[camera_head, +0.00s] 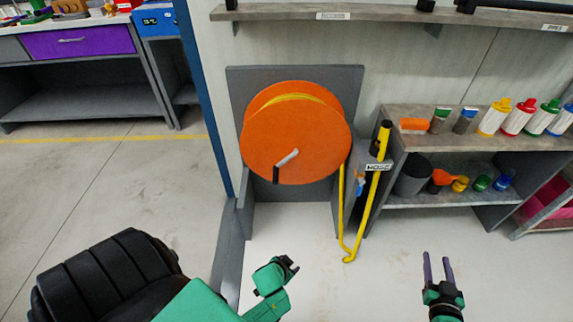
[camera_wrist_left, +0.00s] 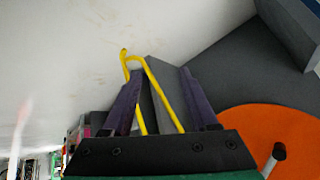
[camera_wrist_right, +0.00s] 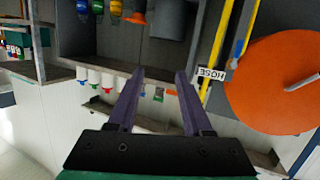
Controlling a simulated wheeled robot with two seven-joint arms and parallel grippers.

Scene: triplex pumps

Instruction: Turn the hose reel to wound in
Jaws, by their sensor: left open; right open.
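The orange hose reel (camera_head: 290,130) hangs on a grey backboard (camera_head: 340,78) against the wall, with yellow hose wound between its discs. A crank with a grey arm (camera_head: 288,158) and a black handle (camera_head: 276,175) sits on its front face. The reel shows in the left wrist view (camera_wrist_left: 262,128) and the right wrist view (camera_wrist_right: 270,90). My left gripper (camera_head: 292,264) is in front of and below the reel, apart from it, open and empty. My right gripper (camera_head: 436,255) is at the lower right, open and empty, apart from the reel.
A yellow hose (camera_head: 343,225) hangs down right of the reel, beside a yellow pole and a HOSE label (camera_head: 378,167). A shelf unit (camera_head: 450,200) with bottles and pots stands to the right. A blue post (camera_head: 205,95) rises at the left. The floor before the reel is clear.

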